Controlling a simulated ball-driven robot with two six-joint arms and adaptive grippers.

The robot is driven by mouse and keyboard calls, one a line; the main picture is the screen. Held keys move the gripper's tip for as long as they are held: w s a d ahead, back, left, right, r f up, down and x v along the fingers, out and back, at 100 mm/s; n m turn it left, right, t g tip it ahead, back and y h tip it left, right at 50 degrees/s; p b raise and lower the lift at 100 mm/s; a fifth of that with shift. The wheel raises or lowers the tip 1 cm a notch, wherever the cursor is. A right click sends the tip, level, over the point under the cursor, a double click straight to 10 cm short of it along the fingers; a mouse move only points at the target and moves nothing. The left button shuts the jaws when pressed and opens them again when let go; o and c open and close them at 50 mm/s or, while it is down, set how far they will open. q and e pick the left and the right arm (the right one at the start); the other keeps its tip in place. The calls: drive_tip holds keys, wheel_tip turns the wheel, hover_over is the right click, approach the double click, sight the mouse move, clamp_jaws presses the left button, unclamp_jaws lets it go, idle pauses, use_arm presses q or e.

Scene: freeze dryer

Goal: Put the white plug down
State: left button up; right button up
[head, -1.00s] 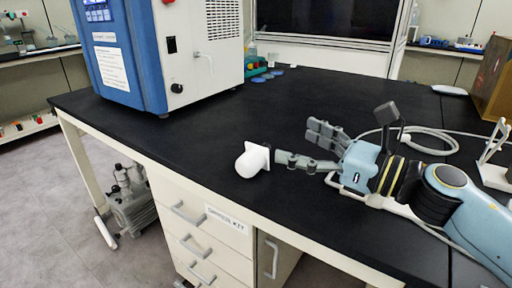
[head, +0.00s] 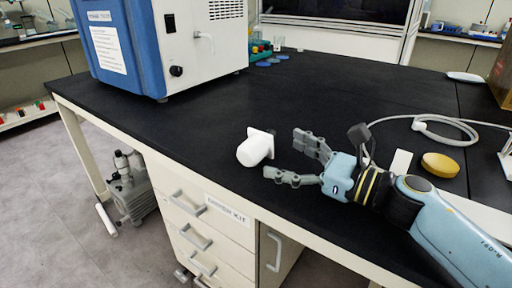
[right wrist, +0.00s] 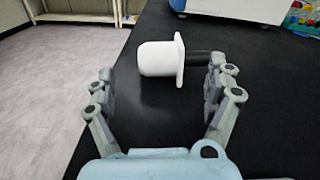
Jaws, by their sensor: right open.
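The white plug (head: 257,147) lies on its side on the black bench top, near the front edge. It has a round body and a square flange, and in the right wrist view (right wrist: 160,58) a dark stem shows beyond the flange. My right gripper (head: 283,156) is open and empty, just to the right of the plug in the head view. In the right wrist view the open fingers (right wrist: 160,92) stand apart with the plug ahead of their tips; no clear contact shows. My left gripper is not in view.
A blue and white freeze dryer (head: 205,40) stands at the back left of the bench. The bench's front edge is close to the plug. The middle of the bench is clear.

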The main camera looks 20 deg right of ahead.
sight(258, 144)
drive_tip(key=x, duration=0.4)
drive_tip(key=shift+w+a, duration=0.25)
clamp_jaws()
idle(0.4)
